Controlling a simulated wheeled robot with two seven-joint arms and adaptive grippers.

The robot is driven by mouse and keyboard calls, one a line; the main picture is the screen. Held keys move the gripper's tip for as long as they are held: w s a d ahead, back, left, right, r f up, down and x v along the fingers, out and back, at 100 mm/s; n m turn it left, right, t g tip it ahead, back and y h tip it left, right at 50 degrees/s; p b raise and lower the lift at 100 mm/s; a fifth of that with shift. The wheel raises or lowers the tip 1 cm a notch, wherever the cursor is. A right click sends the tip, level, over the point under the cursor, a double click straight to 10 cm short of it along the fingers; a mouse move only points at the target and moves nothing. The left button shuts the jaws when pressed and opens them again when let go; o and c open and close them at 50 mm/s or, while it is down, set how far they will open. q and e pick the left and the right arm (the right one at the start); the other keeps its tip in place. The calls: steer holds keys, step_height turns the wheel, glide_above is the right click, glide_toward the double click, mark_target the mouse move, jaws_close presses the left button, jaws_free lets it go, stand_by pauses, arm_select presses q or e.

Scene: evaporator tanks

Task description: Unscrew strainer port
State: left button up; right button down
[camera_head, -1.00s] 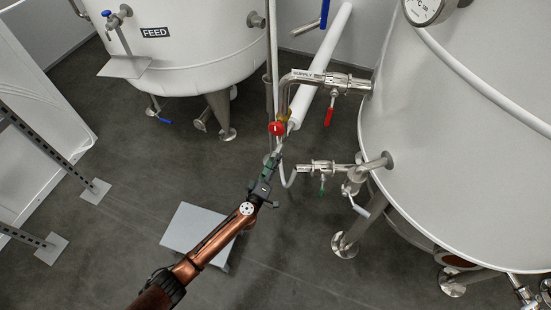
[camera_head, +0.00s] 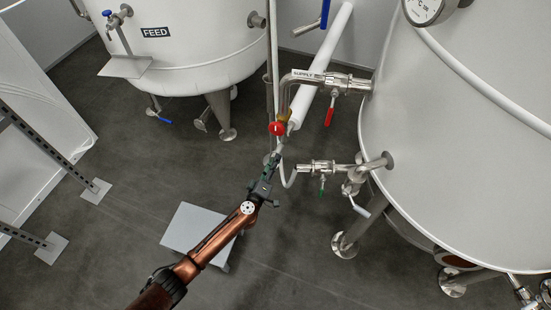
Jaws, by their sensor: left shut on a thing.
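My left gripper (camera_head: 274,160) reaches up from the bottom left on its copper-coloured arm. Its fingers are closed around a small part at the foot of the thin vertical pipework, which looks like the strainer port. The fingers hide most of that part, so its thread and outline cannot be made out. A red round handle (camera_head: 276,128) and a brass-coloured fitting (camera_head: 284,116) sit just above the fingertips. My right gripper is not in view.
The supply pipe (camera_head: 300,77) with a red lever (camera_head: 330,112) runs into the large tank (camera_head: 460,130) on the right. A lower valve (camera_head: 318,167) is close right of the gripper. The FEED tank (camera_head: 190,60) stands behind left. A grey plate (camera_head: 190,232) lies below the arm.

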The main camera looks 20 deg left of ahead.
arm_select(q)
steer(key=shift+c, duration=0.9)
steer(key=o, duration=1.1)
steer(key=m+p, duration=0.7)
steer(key=m, duration=0.8)
steer(key=shift+f, duration=0.1)
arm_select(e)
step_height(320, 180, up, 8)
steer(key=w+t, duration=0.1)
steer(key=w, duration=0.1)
arm_select(q)
steer(key=shift+c, duration=0.4)
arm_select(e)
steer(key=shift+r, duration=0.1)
